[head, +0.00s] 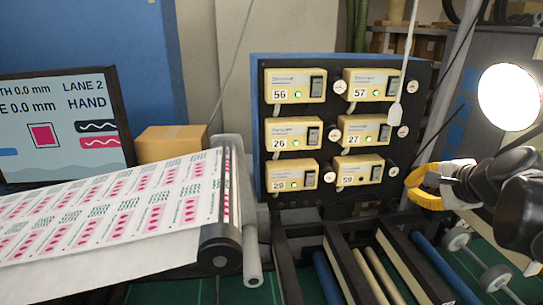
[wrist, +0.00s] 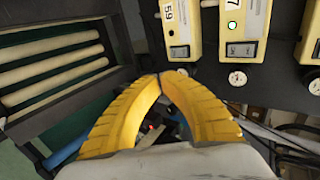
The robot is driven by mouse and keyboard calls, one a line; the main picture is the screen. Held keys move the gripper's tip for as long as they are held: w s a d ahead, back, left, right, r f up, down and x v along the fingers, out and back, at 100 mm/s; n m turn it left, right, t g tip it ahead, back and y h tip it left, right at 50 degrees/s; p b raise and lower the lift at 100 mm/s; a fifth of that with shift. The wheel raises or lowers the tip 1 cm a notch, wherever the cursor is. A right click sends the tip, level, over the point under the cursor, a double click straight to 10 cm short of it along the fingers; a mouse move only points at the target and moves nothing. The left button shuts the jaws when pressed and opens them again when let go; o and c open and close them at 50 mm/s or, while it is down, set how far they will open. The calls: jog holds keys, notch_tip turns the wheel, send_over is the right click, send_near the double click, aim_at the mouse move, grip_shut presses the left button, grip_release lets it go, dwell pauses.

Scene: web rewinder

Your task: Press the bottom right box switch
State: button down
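The bottom right box (head: 350,171) is cream, labelled 59, and mounted on a dark panel. Its black switch (head: 377,173) is at its right end, and no lit green lamp shows on it. In the wrist view the same box (wrist: 182,22) is at the top centre, with its switch (wrist: 180,52) at its lower end. My gripper (wrist: 163,76) is shut and empty, its yellow fingertips meeting just below that switch in the picture. In the head view my gripper (head: 408,182) is right of the box, apart from it.
Box 27 (wrist: 250,20), with a lit green lamp, is beside box 59. Several similar boxes fill the panel (head: 333,110). White round knobs (head: 393,171) stand beside the boxes. Rollers and dark rails (head: 330,235) lie below.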

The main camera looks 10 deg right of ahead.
aim_at(377, 174)
jog(key=shift+s+d, duration=0.1)
dwell(0.3)
jog(key=w+r+p+x, duration=0.1)
jog(key=x, duration=1.2)
jog(key=shift+w, duration=0.25)
jog(key=shift+r, duration=0.1)
